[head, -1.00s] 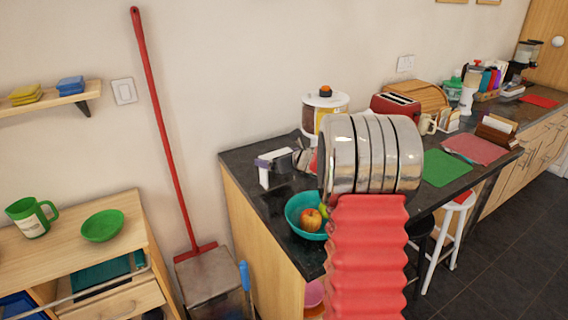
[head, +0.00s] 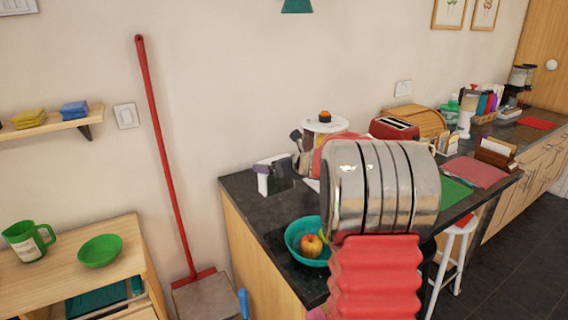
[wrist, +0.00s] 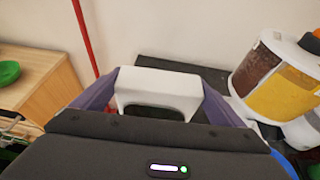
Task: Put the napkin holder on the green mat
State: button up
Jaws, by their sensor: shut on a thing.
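A white U-shaped holder, which I take as the napkin holder (wrist: 160,88), is between the purple fingers of my gripper (wrist: 158,98) in the wrist view. My gripper (head: 263,176) is shut on it. In the head view the white holder (head: 263,186) shows small, over the left end of the dark counter. The green mat (head: 453,193) lies farther right on the counter. My own arm covers its left part, and its visible part is bare.
A teal bowl with fruit (head: 306,254) stands near the counter's front edge. A dispenser (head: 325,124) and red toaster (head: 394,128) stand behind my arm. A pink mat (head: 475,172) and brown rack with white papers (head: 496,152) are beyond the green mat.

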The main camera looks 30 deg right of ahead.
jog(key=shift+a, duration=0.15)
jog(key=s+a+f+n+y, duration=0.15)
jog(key=a+f, duration=0.25)
jog(key=a, duration=0.6)
jog(key=s+a+f+n+y, duration=0.1)
jog(key=s+a+f+y, duration=0.15)
jog(key=a, duration=0.65)
jog(key=s+a+f, duration=0.4)
jog(key=a, duration=0.3)
jog(key=s+a+f+n, duration=0.1)
jog(key=s+a+f, duration=0.2)
jog(key=s+a, duration=0.2)
jog(key=shift+s+a+f+g, duration=0.3)
jog(key=shift+a+f, duration=0.05)
jog(key=shift+a, duration=0.55)
jog(key=shift+s, duration=0.15)
